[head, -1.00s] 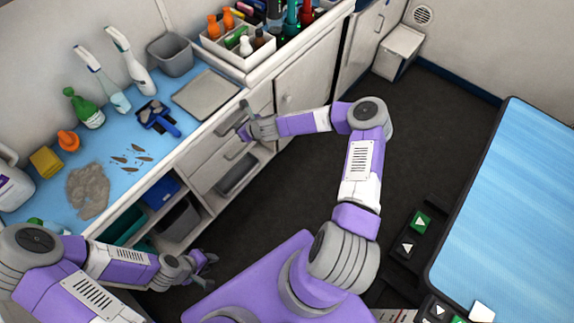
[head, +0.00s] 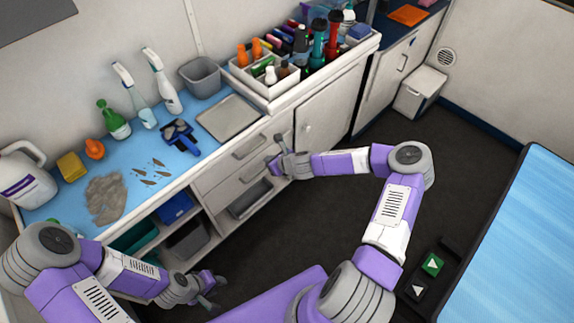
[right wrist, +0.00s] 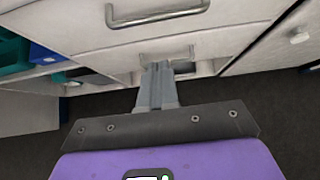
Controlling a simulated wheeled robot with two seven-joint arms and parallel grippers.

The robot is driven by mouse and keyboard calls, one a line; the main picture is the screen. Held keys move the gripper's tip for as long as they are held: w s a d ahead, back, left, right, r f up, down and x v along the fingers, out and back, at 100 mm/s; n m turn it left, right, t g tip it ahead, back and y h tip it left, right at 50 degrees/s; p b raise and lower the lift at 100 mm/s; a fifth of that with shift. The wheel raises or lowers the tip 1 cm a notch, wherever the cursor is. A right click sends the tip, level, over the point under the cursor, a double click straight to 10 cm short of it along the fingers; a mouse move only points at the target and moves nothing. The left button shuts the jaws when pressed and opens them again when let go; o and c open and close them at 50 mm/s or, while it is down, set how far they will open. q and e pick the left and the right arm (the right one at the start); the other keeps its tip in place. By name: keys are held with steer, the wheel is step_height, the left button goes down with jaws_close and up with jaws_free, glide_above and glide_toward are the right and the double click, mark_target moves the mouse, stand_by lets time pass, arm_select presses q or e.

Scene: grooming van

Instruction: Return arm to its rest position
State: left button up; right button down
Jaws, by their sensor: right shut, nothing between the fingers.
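My right gripper (head: 280,148) is on the bent purple and grey right arm (head: 392,200), which reaches out over the floor to the cabinet front. Its fingers are together and empty. In the right wrist view the shut fingers (right wrist: 158,75) point at the cabinet front, overlapping a lower handle; I cannot tell whether they touch it. My left gripper (head: 208,288) is low in front of the open shelves, with its fingers apart and nothing visible between them.
The white cabinet has drawers (head: 238,165) and open shelves with bins. A blue-topped table (head: 530,235) stands right. Dark floor (head: 300,225) between is clear.

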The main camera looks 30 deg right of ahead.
steer(key=p+v, duration=0.1)
steer(key=v, duration=0.5)
steer(key=shift+s+r, duration=0.2)
steer(key=shift+f, duration=0.1)
